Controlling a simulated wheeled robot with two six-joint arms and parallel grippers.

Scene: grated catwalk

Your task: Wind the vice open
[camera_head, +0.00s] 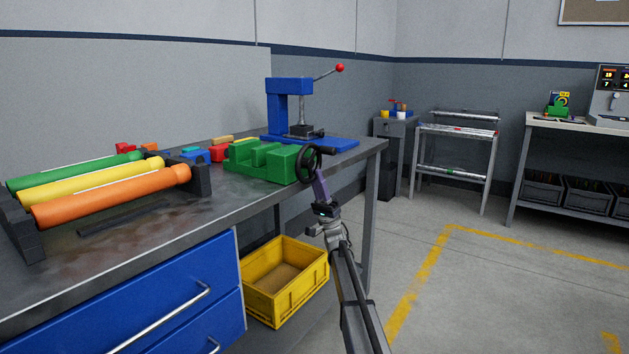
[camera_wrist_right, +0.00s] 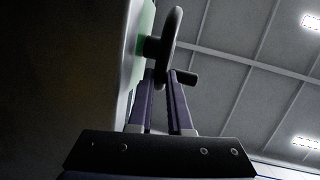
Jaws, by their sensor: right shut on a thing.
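The green vice (camera_head: 262,160) sits at the right end of the workbench. Its black handwheel (camera_head: 309,165) faces the right, on the bench's end side. My right gripper (camera_head: 319,178) reaches up to the lower rim of the handwheel and is shut on it. In the right wrist view the handwheel (camera_wrist_right: 172,45) stands edge-on, with the two purple fingers (camera_wrist_right: 163,82) closed at its lower part and a dark knob (camera_wrist_right: 185,77) beside them. A green strip of the vice (camera_wrist_right: 146,25) shows behind the wheel. My left gripper is in neither view.
A blue arbor press (camera_head: 290,100) with a red-knobbed lever stands behind the vice. Green, yellow and orange rollers (camera_head: 110,195) lie in a rack at the left. Small coloured blocks lie between them. A yellow crate (camera_head: 287,285) sits below the bench. The floor at the right is clear.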

